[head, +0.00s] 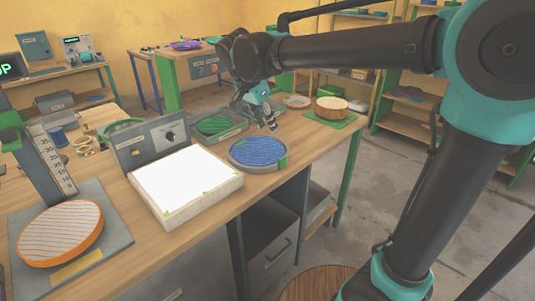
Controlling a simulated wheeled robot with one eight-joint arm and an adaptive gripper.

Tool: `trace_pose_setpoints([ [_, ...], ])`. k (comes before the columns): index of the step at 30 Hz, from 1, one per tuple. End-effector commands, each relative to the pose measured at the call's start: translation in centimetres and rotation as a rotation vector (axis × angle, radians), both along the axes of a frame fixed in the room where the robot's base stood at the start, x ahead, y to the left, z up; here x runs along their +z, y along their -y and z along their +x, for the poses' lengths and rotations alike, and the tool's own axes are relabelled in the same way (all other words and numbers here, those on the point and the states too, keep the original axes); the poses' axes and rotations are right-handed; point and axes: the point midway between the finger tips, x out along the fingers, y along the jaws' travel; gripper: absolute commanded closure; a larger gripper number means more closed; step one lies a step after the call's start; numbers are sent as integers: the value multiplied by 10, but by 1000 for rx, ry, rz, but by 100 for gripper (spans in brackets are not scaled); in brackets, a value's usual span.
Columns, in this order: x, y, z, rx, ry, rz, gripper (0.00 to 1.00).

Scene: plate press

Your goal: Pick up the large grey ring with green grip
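A large grey ring (246,168) lies on the wooden workbench (315,137), to the right of the white lit box. A blue striped disc (258,150) fills its inside, and a green grip (282,161) sits on its right edge. My gripper (271,125) hangs just above and behind the ring, pointing down, and appears apart from it. The gripper is small and partly dark here, so its finger opening is unclear. Nothing shows held in it.
A lit white box (185,183) stands left of the ring. Behind the ring is a grey tray with a green disc (213,124). A brown round block (331,106) stands at the far right. An orange disc (61,231) lies at front left beside an upright scale (50,160).

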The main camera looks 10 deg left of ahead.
Motion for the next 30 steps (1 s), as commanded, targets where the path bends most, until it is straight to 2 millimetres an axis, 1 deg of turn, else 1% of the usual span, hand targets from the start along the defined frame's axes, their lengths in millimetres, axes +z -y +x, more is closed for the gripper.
trace_pose_setpoints([
  [2, -4, 0, 0, -14, 6, 4, 64],
  [5, -16, 3, 5, -20, 7, 6, 64],
  [18, -93, 24, 30, -18, 7, 5, 64],
  [21, -105, 27, 34, -16, 6, 5, 64],
  [28, -117, 32, 39, -18, 6, 4, 64],
  [30, -124, 35, 43, -18, 6, 4, 64],
])
